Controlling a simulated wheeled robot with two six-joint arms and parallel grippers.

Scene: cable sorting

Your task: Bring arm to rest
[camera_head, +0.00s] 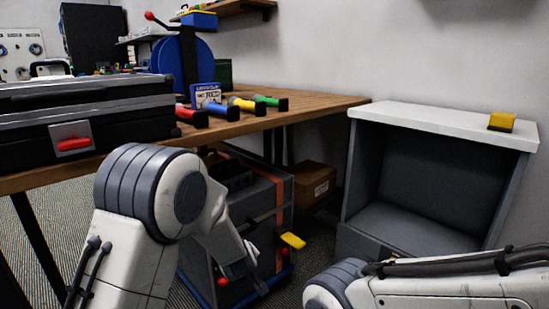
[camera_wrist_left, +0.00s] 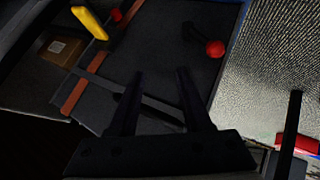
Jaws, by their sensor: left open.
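My left arm (camera_head: 150,210) comes in from the left in the head view and bends down in front of the workbench. In the left wrist view my left gripper (camera_wrist_left: 160,75) shows two dark fingers spread apart with nothing between them. It points toward a dark grey box with an orange-brown strap (camera_wrist_left: 88,84). I cannot tell its distance from the box. My right arm (camera_head: 430,288) lies across the lower right of the head view, and its gripper is out of frame.
The workbench (camera_head: 320,104) holds a black case (camera_head: 90,120), several coloured handle-like pieces (camera_head: 230,108) and a blue reel (camera_head: 185,65). An open grey cabinet (camera_head: 437,115) with a yellow block (camera_head: 501,121) stands right. A cardboard box (camera_head: 313,182) sits below the bench.

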